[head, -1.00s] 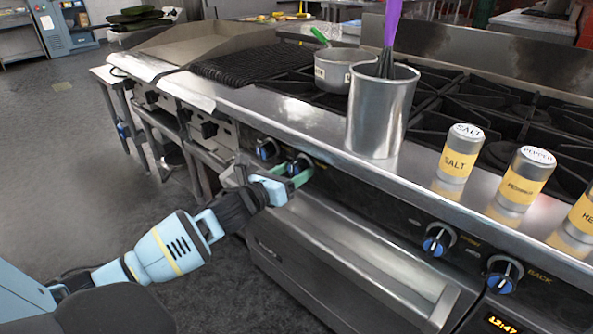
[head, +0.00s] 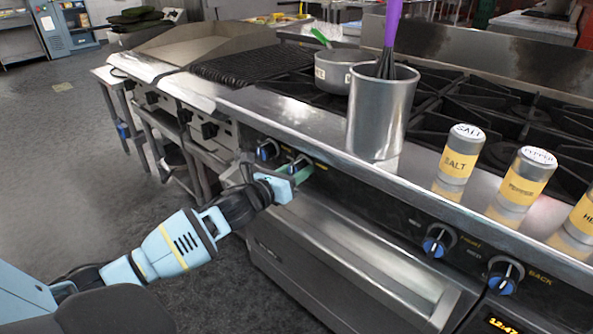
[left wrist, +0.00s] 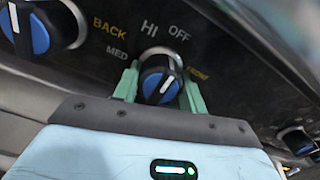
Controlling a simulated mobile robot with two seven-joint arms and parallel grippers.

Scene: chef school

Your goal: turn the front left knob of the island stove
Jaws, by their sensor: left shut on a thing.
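The front left knob (left wrist: 160,82) is a blue dial with a black rim, with yellow FRONT lettering to its right in the left wrist view. Its white pointer leans up and right, toward the OFF mark. My left gripper (left wrist: 159,90) has one green finger on each side of the knob and is shut on it. In the head view, the left gripper (head: 301,174) reaches the stove's front panel, and its fingers and hand partly hide the knob. My right gripper is in neither view.
The left BACK knob (left wrist: 38,32) is beside the held one. An oven handle (head: 360,258) runs below my gripper. A metal utensil can (head: 375,125), a salt shaker (head: 459,154) and a pepper shaker (head: 525,180) stand on the ledge. Floor at left is clear.

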